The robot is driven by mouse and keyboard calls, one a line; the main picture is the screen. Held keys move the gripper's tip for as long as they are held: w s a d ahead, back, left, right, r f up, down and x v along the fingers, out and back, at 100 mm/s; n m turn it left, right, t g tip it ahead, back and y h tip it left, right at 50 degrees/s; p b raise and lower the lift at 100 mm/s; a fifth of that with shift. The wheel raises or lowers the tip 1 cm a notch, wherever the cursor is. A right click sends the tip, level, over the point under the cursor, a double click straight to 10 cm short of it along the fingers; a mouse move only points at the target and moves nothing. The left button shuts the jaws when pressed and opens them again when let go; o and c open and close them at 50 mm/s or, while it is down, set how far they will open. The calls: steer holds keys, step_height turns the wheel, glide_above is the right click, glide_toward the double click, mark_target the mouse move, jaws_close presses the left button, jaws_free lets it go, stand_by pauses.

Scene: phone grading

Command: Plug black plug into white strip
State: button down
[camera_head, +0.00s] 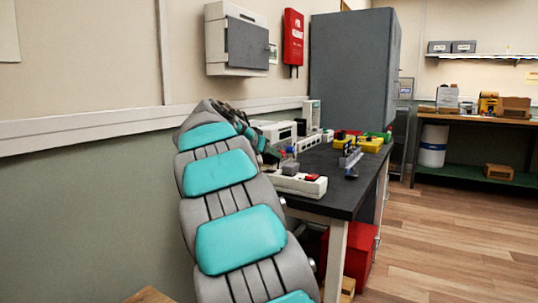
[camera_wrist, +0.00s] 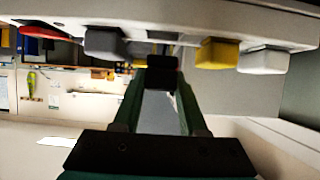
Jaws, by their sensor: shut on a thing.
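My gripper (camera_wrist: 162,88) has green fingers and is shut on the black plug (camera_wrist: 163,66). The plug faces the strip between the grey and yellow plugs. I cannot tell whether it touches the strip. In the head view my arm hides most of the gripper, and I cannot make out the black plug.
The dark table (camera_head: 345,203) also bears white devices (camera_head: 279,132) at the back and yellow bins (camera_head: 371,144). A grey plug (camera_head: 290,168) stands on the strip. A grey cabinet (camera_head: 350,65) stands behind. A red box (camera_head: 349,255) is under the table. The wooden floor at right is clear.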

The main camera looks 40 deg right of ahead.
mark_target(267, 163)
steer(key=shift+f+b, duration=1.65)
steer(key=shift+b, duration=0.15)
stand_by(1.0)
steer(key=shift+c, duration=1.8)
jaws_free()
steer(key=shift+r, duration=0.1)
